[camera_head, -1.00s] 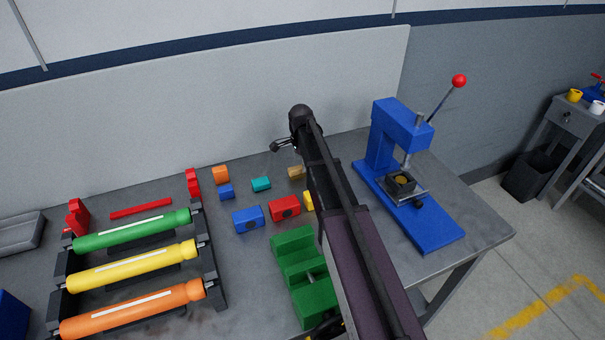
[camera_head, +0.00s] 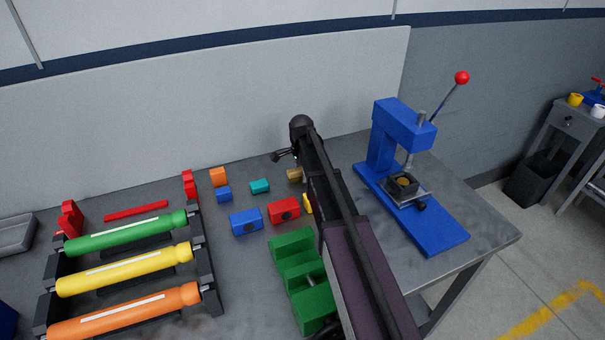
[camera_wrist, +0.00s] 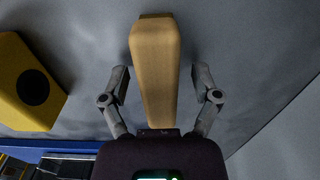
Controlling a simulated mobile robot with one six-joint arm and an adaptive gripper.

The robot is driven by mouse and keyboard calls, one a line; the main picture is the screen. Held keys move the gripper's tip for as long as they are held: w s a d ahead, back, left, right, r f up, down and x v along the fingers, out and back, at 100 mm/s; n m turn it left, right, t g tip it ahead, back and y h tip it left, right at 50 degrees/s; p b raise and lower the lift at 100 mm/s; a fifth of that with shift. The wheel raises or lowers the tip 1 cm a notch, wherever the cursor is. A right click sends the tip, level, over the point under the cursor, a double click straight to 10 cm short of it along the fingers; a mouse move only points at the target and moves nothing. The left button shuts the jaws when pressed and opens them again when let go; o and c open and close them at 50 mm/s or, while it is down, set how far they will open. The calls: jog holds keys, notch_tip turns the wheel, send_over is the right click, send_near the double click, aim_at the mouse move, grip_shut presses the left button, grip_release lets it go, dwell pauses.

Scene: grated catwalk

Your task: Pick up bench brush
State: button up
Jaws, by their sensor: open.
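A tan, wooden-looking block-like piece (camera_wrist: 155,70), which I take to be the bench brush, lies lengthwise between my fingers in the wrist view. No bristles show. In the head view a small tan part (camera_head: 294,175) shows beside my arm, which covers the rest. My gripper (camera_wrist: 161,72) is open, with one grey finger on each side of the tan piece. A gap shows on both sides near the fingertips.
A yellow block with a dark hole (camera_wrist: 28,88) is close on the left. Red (camera_head: 284,210), blue (camera_head: 246,221) and teal (camera_head: 260,186) blocks lie left of my arm. A green fixture (camera_head: 293,253) is nearer, and a blue press (camera_head: 399,130) stands right.

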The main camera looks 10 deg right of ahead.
aim_at(301, 168)
grip_shut()
jog(key=shift+r, duration=0.1)
dwell(0.4)
notch_tip(301, 168, up, 10)
jog(key=p, duration=1)
dwell(0.5)
jog(key=c, duration=0.7)
grip_release()
grip_shut()
